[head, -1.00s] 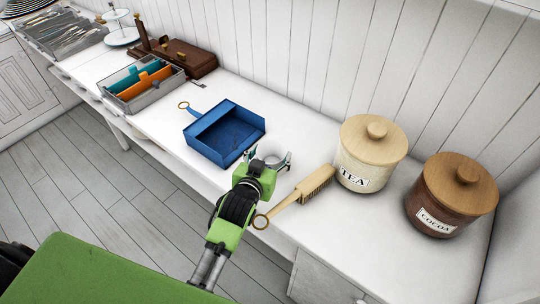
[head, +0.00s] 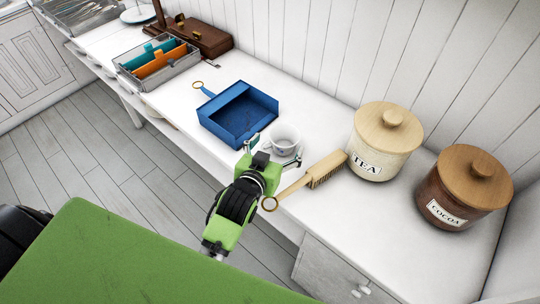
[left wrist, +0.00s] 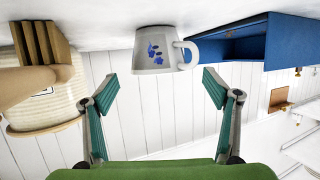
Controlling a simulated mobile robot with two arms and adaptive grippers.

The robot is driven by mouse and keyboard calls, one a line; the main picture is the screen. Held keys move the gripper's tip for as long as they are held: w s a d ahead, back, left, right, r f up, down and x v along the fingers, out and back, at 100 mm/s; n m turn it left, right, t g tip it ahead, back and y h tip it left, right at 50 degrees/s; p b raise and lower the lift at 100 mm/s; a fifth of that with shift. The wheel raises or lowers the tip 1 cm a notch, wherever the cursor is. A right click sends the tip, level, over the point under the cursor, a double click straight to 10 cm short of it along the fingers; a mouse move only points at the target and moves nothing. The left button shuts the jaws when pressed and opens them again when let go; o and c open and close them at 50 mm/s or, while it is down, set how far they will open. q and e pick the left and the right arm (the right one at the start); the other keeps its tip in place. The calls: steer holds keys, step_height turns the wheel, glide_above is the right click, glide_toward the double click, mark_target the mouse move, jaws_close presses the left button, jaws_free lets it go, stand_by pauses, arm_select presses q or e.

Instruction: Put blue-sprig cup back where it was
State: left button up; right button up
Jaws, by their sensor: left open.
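The blue-sprig cup (head: 284,139) is white with a small blue motif. It stands upright on the white counter, between the blue dustpan and the brush. My left gripper (head: 274,153) is open and empty, just in front of the cup on the near side. In the left wrist view, which is upside down, the cup (left wrist: 152,50) shows its blue sprig and its handle on the right. It lies beyond and between the spread fingertips of my left gripper (left wrist: 158,84), apart from them. My right gripper is not in view.
The blue dustpan (head: 240,117) lies left of the cup. A wooden brush (head: 325,168) lies close on the right, its handle towards the front edge. Tea (head: 384,145) and cocoa (head: 463,190) canisters stand further right. A grey organiser (head: 155,66) is further left.

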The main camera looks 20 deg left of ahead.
arm_select(q)
steer(key=v, duration=0.7)
stand_by(0.4)
